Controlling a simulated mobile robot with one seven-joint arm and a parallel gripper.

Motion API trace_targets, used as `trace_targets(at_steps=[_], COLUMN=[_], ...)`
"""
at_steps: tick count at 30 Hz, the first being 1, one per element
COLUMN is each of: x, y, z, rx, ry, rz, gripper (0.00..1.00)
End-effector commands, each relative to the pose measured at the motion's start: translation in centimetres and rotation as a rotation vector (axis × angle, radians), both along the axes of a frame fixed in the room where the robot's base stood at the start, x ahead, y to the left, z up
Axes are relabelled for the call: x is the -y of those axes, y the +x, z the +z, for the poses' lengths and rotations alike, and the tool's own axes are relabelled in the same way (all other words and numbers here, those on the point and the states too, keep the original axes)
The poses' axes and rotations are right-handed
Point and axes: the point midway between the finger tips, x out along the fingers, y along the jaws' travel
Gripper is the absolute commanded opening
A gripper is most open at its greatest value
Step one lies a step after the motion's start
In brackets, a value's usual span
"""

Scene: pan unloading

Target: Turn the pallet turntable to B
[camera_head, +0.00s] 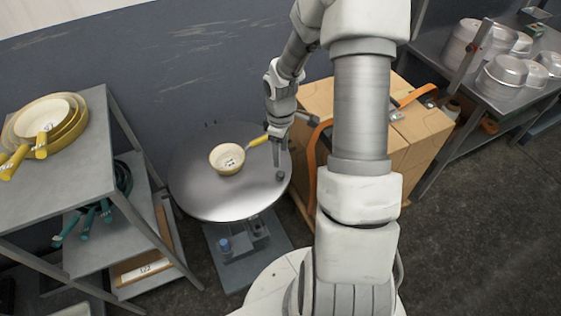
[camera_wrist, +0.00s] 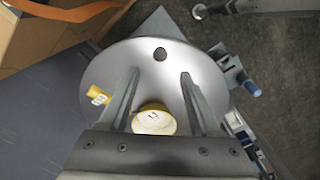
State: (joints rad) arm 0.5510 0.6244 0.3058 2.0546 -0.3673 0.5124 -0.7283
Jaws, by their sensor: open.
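The pallet turntable (camera_head: 215,200) is a round grey metal disc on a low base. It also shows in the wrist view (camera_wrist: 205,75). A small dark knob or hole (camera_head: 281,176) is near its right edge, and it shows in the wrist view (camera_wrist: 160,54). A cream pan (camera_head: 226,160) with a yellow handle rests on the disc; it also appears in the wrist view (camera_wrist: 154,121). My gripper (camera_head: 280,153) is over the disc's right side, fingers pointing down. In the wrist view the fingers (camera_wrist: 158,75) are apart and empty. I cannot make out a B mark.
A blue knob (camera_head: 224,244) is on the turntable's base (camera_head: 250,262). A shelf (camera_head: 80,180) with yellow pans (camera_head: 45,120) stands left. Cardboard boxes (camera_head: 415,145) with an orange strap stand close on the right. A rack (camera_head: 460,75) holds metal pots at the far right. A wall is behind.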

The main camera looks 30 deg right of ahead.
Motion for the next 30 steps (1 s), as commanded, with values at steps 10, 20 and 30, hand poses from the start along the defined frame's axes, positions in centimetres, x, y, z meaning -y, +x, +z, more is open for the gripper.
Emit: trace_targets(at_steps=[10, 20, 30], x=[0.0, 0.0, 0.0], y=[0.1, 0.0, 0.0], z=[7.2, 8.5, 8.5], rx=[0.002, 0.0, -0.001], ry=[-0.001, 0.001, 0.001], rz=[0.0, 0.0, 0.0], gripper=[0.64, 0.64, 0.64])
